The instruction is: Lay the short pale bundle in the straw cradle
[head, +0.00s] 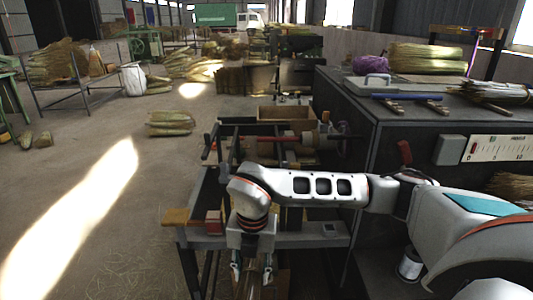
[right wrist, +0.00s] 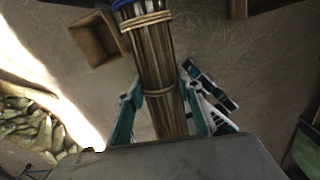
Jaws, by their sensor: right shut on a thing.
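My right gripper (head: 252,268) points down beside the front of the machine's bench in the head view. In the right wrist view its teal-edged fingers (right wrist: 166,108) stand on both sides of a tied bundle of brown stalks (right wrist: 155,62), and it is shut on that bundle. Pale cords ring the bundle, and a blue band shows at its top edge. I cannot tell whether this is the short pale bundle. I cannot make out the straw cradle with certainty. My left gripper is out of view.
A winding machine with a wooden tray (head: 285,113) stands beyond my right arm. The dark cabinet (head: 345,110) blocks the right side. A loose bundle (head: 170,122) lies on the floor, and a metal rack (head: 88,95) stands at left. The floor at left is open.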

